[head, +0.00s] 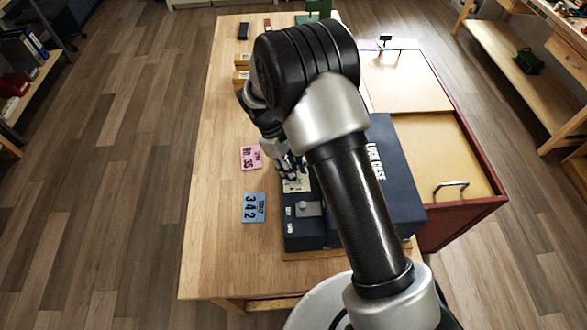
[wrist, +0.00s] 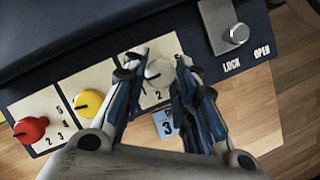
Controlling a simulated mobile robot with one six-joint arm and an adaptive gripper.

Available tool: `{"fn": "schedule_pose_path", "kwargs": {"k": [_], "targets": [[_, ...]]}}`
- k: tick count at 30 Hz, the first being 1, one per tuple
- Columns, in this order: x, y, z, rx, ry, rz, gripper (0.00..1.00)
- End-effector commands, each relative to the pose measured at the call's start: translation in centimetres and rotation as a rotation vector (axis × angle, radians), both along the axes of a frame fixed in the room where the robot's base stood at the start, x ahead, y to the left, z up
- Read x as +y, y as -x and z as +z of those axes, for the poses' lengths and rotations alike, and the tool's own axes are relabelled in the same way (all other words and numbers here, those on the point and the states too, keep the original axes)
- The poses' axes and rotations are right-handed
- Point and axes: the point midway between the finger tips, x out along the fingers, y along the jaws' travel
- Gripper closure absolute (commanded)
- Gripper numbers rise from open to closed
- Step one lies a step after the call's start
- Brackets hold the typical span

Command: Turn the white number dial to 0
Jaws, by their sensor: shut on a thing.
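The white number dial (wrist: 158,73) sits on a cream plate on the front of the dark blue lock case (wrist: 60,50). My gripper (wrist: 158,66) has one finger on each side of the dial and is shut on it. A "2" is printed on the plate below the dial. The fingers cover much of the plate, and I cannot tell which number the dial points to. In the head view, my gripper (head: 291,172) is at the left side of the lock case (head: 400,180), and my arm hides part of the case.
A yellow dial (wrist: 90,103) and a red dial (wrist: 31,129) are left of the white one. A metal latch (wrist: 222,28) marked LOCK and OPEN is right. A blue card (head: 254,208) reading 342 and a pink card (head: 251,158) lie on the wooden table (head: 215,235).

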Motion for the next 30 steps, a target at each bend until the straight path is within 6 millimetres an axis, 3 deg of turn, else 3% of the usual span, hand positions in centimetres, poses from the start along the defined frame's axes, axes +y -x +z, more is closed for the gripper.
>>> {"fn": "schedule_pose_path", "kwargs": {"k": [12,28,29,30], "targets": [[-0.11,-0.13,0.02,0.000,0.000,-0.175,0.97],[-0.11,-0.15,0.01,-0.001,0.000,-0.196,0.97],[-0.11,-0.15,0.01,-0.001,0.000,-0.196,0.71],[-0.11,-0.15,0.01,-0.001,0.000,-0.195,0.69]]}}
